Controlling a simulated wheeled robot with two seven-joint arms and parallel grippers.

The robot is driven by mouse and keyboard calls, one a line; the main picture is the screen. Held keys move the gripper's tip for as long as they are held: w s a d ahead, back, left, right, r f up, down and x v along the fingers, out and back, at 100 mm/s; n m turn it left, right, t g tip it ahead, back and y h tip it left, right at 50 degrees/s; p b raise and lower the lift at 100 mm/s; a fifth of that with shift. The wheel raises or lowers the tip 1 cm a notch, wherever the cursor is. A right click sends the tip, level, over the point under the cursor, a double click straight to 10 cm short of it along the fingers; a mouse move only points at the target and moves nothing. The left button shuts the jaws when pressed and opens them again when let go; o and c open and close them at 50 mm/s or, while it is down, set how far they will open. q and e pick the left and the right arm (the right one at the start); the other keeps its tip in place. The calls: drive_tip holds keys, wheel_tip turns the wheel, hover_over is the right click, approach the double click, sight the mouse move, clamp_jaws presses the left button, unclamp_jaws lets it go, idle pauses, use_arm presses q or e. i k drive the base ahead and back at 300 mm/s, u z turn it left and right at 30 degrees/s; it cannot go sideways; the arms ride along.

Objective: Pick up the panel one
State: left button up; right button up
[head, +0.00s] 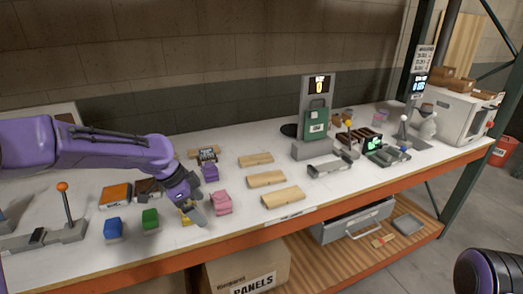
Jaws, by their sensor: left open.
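Three light wooden panels lie in a column on the white table: a back one (256,160), a middle one (265,180) and a front one (282,197). I cannot read which is panel one. My left gripper (197,213) is open and points down near the table's front edge, left of the panels and apart from them. It partly hides a yellow block (185,218) and is beside a pink block (222,202). Only a dark, rounded part of my right arm shows at the lower right; its gripper is out of view.
Green (150,219), blue (113,228) and purple (210,173) blocks stand around my left gripper. A lever with an orange knob (63,187) is at left. A green case (314,121) stands behind the panels. A cardboard box marked PANELS (245,268) is below the table.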

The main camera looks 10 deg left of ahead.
sight(250, 161)
drive_tip(key=i, duration=1.35)
